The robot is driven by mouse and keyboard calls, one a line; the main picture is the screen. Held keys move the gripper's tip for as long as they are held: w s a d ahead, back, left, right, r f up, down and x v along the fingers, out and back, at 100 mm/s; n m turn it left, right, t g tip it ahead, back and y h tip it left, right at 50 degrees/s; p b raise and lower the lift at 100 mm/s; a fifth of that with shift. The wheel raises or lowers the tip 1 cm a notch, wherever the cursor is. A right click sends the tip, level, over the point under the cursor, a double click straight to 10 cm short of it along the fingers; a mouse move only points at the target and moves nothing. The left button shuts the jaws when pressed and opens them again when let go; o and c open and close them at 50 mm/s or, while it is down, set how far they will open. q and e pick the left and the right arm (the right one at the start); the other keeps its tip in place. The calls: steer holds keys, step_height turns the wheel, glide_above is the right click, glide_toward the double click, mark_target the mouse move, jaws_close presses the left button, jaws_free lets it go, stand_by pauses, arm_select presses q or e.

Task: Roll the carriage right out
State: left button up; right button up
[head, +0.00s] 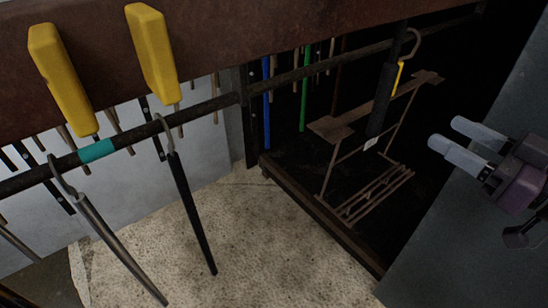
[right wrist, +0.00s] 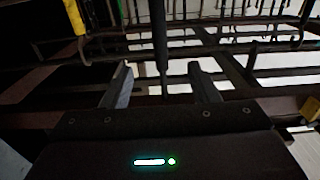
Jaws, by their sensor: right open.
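What looks like the carriage is a brown hanging frame (head: 345,120) with a slatted lower shelf (head: 375,195), inside the dark opening. A black bar (head: 381,100) with a hook at its top hangs at the rail (head: 200,108) by the frame, with a small pale tag at its lower end. My right gripper (head: 445,132) is open and empty, to the right of the frame and apart from it in the head view. In the right wrist view, a dark upright bar (right wrist: 159,40) shows beyond and between my open fingers (right wrist: 163,85). My left gripper is not in view.
Two yellow blocks (head: 153,52) sit above the rail at left. A teal band (head: 96,151) marks the rail. Two hooked rods (head: 190,205) hang from it. Blue (head: 267,105) and green (head: 305,95) rods stand further back. A dark sill (head: 320,210) edges the opening; speckled floor lies before it.

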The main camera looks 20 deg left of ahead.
steer(key=x, duration=1)
steer(key=shift+w+a, duration=0.2)
steer(key=shift+a, duration=0.05)
steer(key=shift+w+a, duration=0.1)
steer(key=shift+a, duration=0.05)
steer(key=shift+p+x, duration=0.3)
steer(key=shift+x, duration=0.8)
steer(key=shift+c, duration=0.2)
jaws_close()
